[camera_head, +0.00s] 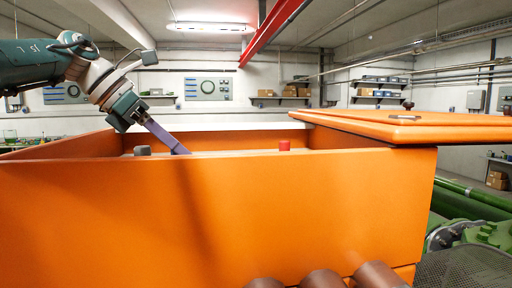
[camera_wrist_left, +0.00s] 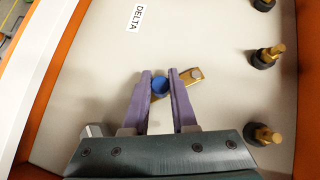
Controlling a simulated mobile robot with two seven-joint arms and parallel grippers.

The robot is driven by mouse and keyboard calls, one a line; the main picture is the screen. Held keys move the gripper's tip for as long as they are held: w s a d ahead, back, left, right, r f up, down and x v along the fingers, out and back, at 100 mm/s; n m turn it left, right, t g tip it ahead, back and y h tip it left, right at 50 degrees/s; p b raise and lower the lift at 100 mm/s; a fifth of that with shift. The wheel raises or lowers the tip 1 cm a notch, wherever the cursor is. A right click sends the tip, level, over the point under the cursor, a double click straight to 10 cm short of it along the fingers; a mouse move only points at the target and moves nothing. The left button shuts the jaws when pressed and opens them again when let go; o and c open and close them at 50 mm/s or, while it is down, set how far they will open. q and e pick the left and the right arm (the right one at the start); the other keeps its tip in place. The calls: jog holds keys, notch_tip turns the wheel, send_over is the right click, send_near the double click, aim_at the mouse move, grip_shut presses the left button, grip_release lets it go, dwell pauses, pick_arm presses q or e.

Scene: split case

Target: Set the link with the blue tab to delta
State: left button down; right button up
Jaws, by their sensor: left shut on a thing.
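My left gripper (camera_head: 178,146) reaches down into the orange case (camera_head: 220,215) from the left, its purple fingertips partly hidden behind the front wall. In the left wrist view its fingers are on either side of a round blue tab (camera_wrist_left: 159,86), shut on it. The tab belongs to a short brass link (camera_wrist_left: 190,76), which runs to the right and slightly up from the tab, ending in a round fastener. A white DELTA label (camera_wrist_left: 135,18) is on the pale panel (camera_wrist_left: 220,35), well above the tab in that view. My right gripper is not in view.
Several brass posts with dark bases (camera_wrist_left: 265,55) stand along the panel's right side. A red knob (camera_head: 284,146) and a grey knob (camera_head: 142,150) show above the case's front wall. The orange lid (camera_head: 420,125) juts out at the right.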

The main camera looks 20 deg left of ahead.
pick_arm(q)
jog(key=shift+w+m, duration=0.1)
jog(key=shift+m, duration=0.2)
jog(key=c, duration=0.7)
grip_release()
jog(key=p+v, duration=0.3)
jog(key=v, duration=0.7)
jog(key=shift+p, duration=0.4)
jog(key=shift+a, duration=0.1)
